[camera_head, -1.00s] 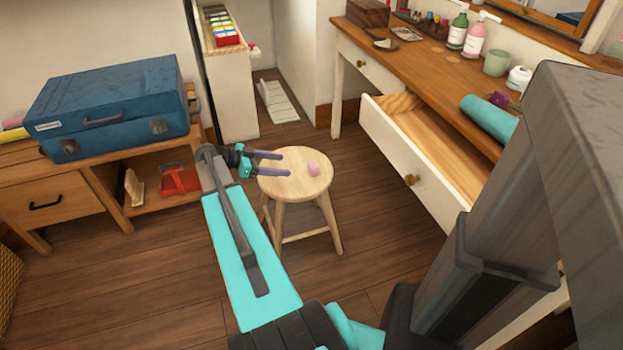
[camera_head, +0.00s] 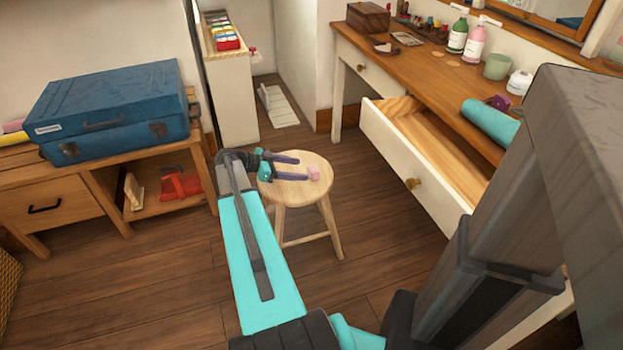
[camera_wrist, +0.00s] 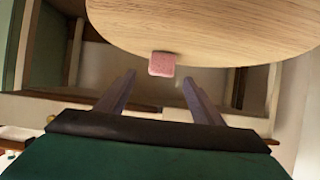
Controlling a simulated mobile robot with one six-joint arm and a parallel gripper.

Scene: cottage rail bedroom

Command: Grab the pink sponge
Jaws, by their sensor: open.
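The pink sponge (camera_head: 313,173) is a small block on the round seat of the wooden stool (camera_head: 297,190). In the wrist view the sponge (camera_wrist: 162,64) lies near the edge of the stool seat (camera_wrist: 210,32), ahead of my gripper and roughly centred between the fingers. My gripper (camera_head: 302,168) is open, with its fingers reaching over the seat toward the sponge. In the wrist view the two fingers of my gripper (camera_wrist: 158,82) are apart with nothing between them, and their tips stop short of the sponge.
A wooden desk (camera_head: 425,70) with an open drawer (camera_head: 420,155) stands right of the stool. A blue case (camera_head: 110,110) lies on a low cabinet (camera_head: 55,205) at left. A white shelf unit (camera_head: 232,95) stands behind. The floor in front of the stool is clear.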

